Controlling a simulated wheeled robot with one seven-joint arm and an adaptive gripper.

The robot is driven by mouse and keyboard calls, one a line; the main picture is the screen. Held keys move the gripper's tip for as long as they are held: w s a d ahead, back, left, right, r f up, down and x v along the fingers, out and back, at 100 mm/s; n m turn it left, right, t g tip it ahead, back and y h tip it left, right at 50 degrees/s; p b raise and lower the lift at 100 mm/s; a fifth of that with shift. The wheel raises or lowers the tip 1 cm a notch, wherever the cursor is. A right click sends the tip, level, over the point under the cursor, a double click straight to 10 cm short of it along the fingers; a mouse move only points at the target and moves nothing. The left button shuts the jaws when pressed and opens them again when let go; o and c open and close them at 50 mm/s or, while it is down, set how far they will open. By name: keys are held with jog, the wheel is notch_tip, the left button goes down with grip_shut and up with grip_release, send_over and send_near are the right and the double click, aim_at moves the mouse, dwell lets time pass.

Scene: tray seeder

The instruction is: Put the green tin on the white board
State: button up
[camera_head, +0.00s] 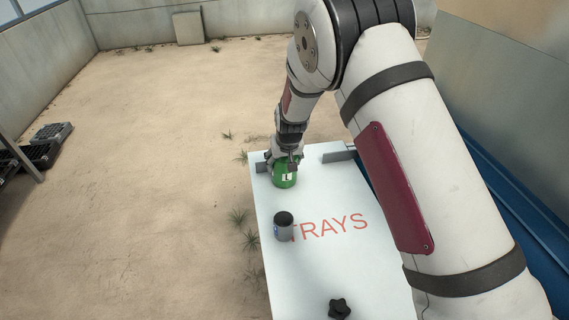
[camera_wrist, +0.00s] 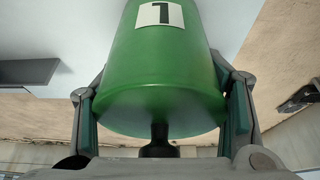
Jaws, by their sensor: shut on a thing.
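The green tin (camera_head: 285,179) has a white label with a "1" and is at the far left part of the white board (camera_head: 330,268). My gripper (camera_head: 284,161) is at the tin's top, with its fingers on both sides of it. In the wrist view the tin (camera_wrist: 155,75) fills the middle between the two fingers (camera_wrist: 160,108), which are shut on it. The white board is a flat panel with red "TRAYS" lettering. I cannot tell whether the tin's base touches the board.
A grey tin with a dark top (camera_head: 284,228) stands on the board, nearer than the green tin. A black knob (camera_head: 339,308) is at the near edge. Grey brackets (camera_head: 339,156) stand at the far edge. Black pallets (camera_head: 43,147) lie on the ground at left.

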aim_at(286, 161)
jog(key=o, duration=1.5)
jog(key=shift+f, duration=0.15)
jog(key=v, duration=1)
jog(key=shift+s+r, duration=0.15)
jog(key=shift+r, duration=0.05)
jog(key=shift+v, duration=0.8)
